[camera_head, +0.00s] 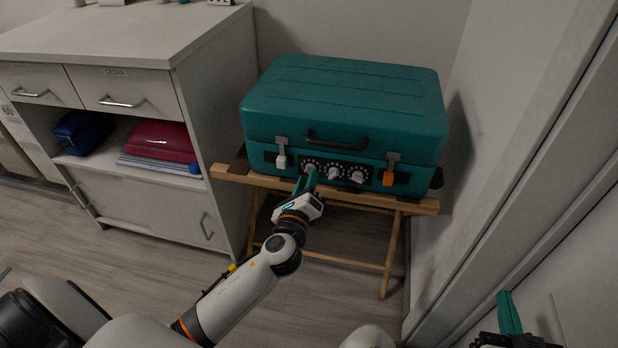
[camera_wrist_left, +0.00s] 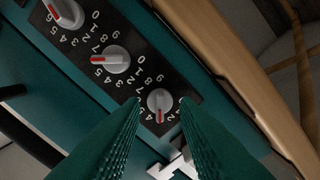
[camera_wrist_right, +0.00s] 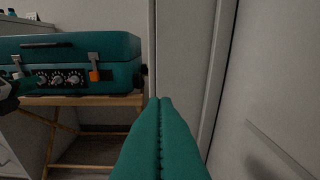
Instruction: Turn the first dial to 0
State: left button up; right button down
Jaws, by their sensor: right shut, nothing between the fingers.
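A teal suitcase (camera_head: 345,100) stands on a wooden folding rack. Its front has a black panel with three grey dials. The leftmost, first dial (camera_head: 310,167) shows in the left wrist view (camera_wrist_left: 160,101), its red mark pointing to the lower edge of the picture; I cannot read its exact number. The middle dial (camera_wrist_left: 116,59) and the third dial (camera_wrist_left: 66,13) have red marks pointing left or upper left. My left gripper (camera_wrist_left: 162,103) is open, its teal fingertips apart at either side of the first dial; contact is unclear. My right gripper (camera_wrist_right: 166,100) is shut and empty, away from the suitcase.
A grey cabinet (camera_head: 130,40) stands at left. A pale wall is close to my right gripper.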

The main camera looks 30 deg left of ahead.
pick_arm(q)
jog(key=shift+x, duration=1.15)
pick_arm(e)
jog(key=shift+w+a+r+t, duration=0.1)
jog(key=shift+r+t, duration=0.4)
jog(key=shift+r, duration=0.1)
pick_arm(q)
grip_shut()
